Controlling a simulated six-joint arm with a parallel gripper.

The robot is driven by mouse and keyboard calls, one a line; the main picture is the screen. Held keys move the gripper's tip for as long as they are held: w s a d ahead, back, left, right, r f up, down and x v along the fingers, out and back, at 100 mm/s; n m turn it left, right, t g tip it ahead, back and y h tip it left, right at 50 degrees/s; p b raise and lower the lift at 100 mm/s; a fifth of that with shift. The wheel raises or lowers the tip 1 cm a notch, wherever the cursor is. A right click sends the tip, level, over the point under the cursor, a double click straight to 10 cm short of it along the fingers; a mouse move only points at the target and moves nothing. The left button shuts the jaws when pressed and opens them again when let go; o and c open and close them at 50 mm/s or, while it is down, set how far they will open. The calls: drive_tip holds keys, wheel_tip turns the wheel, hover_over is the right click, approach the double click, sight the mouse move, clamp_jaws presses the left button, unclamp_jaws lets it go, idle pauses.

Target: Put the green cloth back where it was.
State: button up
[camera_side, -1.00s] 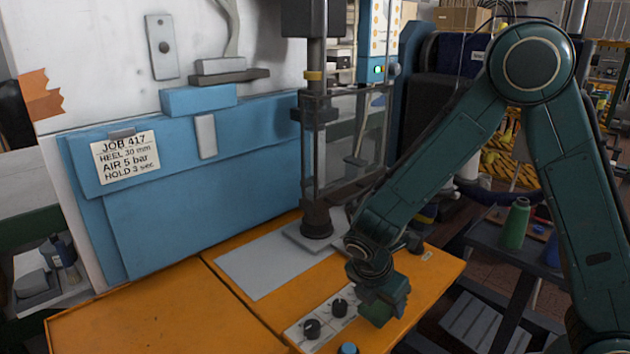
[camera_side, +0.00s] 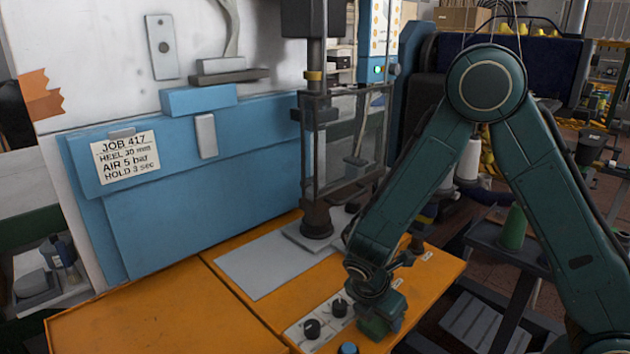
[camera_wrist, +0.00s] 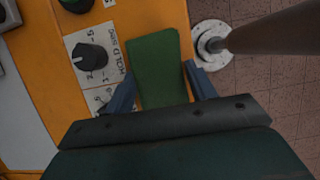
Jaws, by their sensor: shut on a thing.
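The green cloth (camera_wrist: 158,68) shows in the wrist view as a flat green strip between the two blue-grey fingers of my gripper (camera_wrist: 160,88). My gripper is shut on it. In the side view my gripper (camera_side: 382,312) is low at the right front of the orange table (camera_side: 190,315), just right of the knob panel. A darker green patch under the jaws there looks like the cloth, but it blends with the gripper. I cannot tell whether the cloth touches the table.
The panel with black knobs (camera_side: 312,328) lies close to the left of my gripper. A grey plate (camera_side: 262,264) and the press column (camera_side: 316,215) stand behind. A round pale base with a pole (camera_wrist: 211,42) is right of the cloth, over tiled floor.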

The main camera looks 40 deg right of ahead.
drive_tip(key=shift+f, duration=0.25)
drive_tip(key=o, duration=0.7)
drive_tip(key=shift+o, duration=0.9)
drive_tip(key=shift+s+f, duration=0.1)
drive_tip(key=shift+s, duration=0.1)
drive_tip(key=shift+r, duration=0.35)
drive_tip(key=v, duration=1.2)
drive_tip(key=shift+w, duration=0.2)
